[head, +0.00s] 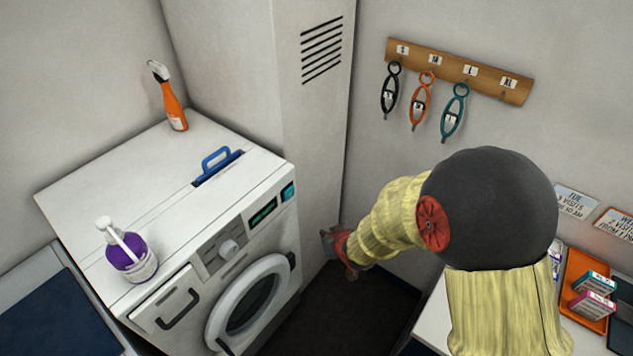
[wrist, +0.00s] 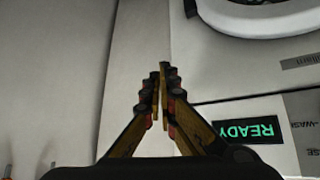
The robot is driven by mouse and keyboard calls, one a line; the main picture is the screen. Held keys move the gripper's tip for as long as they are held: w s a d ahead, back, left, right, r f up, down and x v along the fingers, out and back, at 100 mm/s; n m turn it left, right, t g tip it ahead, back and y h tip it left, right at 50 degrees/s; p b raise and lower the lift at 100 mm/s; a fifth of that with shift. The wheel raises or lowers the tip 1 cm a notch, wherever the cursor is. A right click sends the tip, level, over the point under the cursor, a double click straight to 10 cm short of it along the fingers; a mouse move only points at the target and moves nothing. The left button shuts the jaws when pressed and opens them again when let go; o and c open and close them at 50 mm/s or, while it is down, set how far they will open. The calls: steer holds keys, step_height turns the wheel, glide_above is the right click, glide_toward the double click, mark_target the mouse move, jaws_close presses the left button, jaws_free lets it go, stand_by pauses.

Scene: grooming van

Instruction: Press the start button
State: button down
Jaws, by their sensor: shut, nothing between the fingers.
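The washing machine (head: 243,238) stands at the left in the head view, with its control panel facing my arm. A small teal square (head: 288,191), which looks like the start button, sits at the right end of that panel. A dark display (head: 263,212) with green text is to its left. In the wrist view the display (wrist: 250,131) reads READY, upside down. My gripper (head: 337,246) is right of the machine and lower than the panel in the picture. In the wrist view my gripper (wrist: 164,75) is shut and empty. The teal square is not visible there.
A purple bottle (head: 131,255), an orange spray bottle (head: 170,101) and a blue handle (head: 217,163) are on the machine top. The round door (head: 247,305) is below the panel. A tall cabinet (head: 312,130) stands behind; an orange tray (head: 575,270) is at right.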

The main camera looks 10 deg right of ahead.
mark_target(289, 193)
steer(key=w+r+t, duration=0.2)
steer(key=w+r, duration=0.2)
steer(key=shift+a+r+y, duration=0.3)
steer(key=shift+a+r, duration=0.05)
steer(key=shift+a, duration=0.05)
steer(key=shift+w, duration=0.1)
steer(key=w+a+b, duration=0.1)
steer(key=w+a, duration=0.5)
stand_by(0.3)
steer(key=shift+w+a+b, duration=0.15)
steer(key=shift+b, duration=0.15)
stand_by(1.1)
steer(key=shift+w+a, duration=0.25)
